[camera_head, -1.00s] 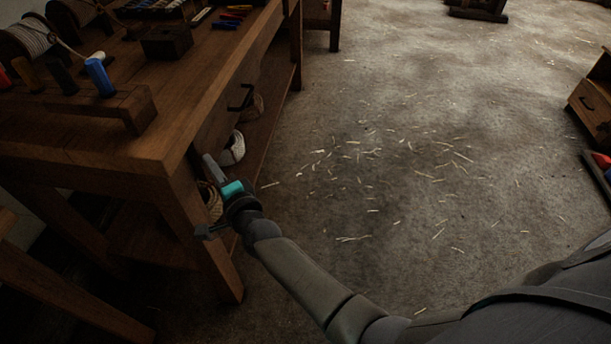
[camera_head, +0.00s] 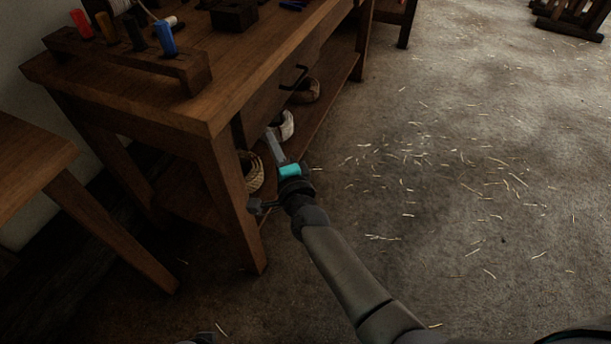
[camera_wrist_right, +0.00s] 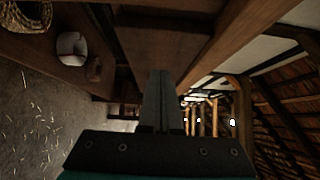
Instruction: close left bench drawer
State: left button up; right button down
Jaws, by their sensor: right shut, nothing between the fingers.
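The wooden bench (camera_head: 225,88) stands at upper left in the head view. Its drawer front (camera_head: 262,108), with a black bar handle (camera_head: 293,77), is under the tabletop edge on the side facing the open floor. I cannot tell how far the drawer stands out. My right gripper (camera_head: 270,136) is shut and empty, just below the near end of the drawer front; whether it touches is unclear. In the right wrist view its closed fingers (camera_wrist_right: 157,88) point along the wooden underside and front of the bench.
A lower shelf holds a coiled rope basket (camera_head: 251,171), a white roll (camera_head: 284,126) and a brown bundle (camera_head: 306,90). A peg rack (camera_head: 130,62) with coloured handles sits on the benchtop. Another wooden piece (camera_head: 30,165) stands at left. The straw-strewn floor at right is open.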

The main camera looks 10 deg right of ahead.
pick_arm(q)
jog(key=s+a+f+p, duration=0.2)
jog(key=s+a+f, duration=0.1)
jog(key=f, duration=0.2)
jog(key=shift+s+a, duration=0.15)
jog(key=shift+a, duration=0.1)
pick_arm(e)
jog(key=s+d, duration=0.1)
jog(key=s, duration=0.7)
jog(key=shift+s+d, duration=0.15)
jog(key=shift+s, duration=0.25)
jog(key=shift+f, duration=0.2)
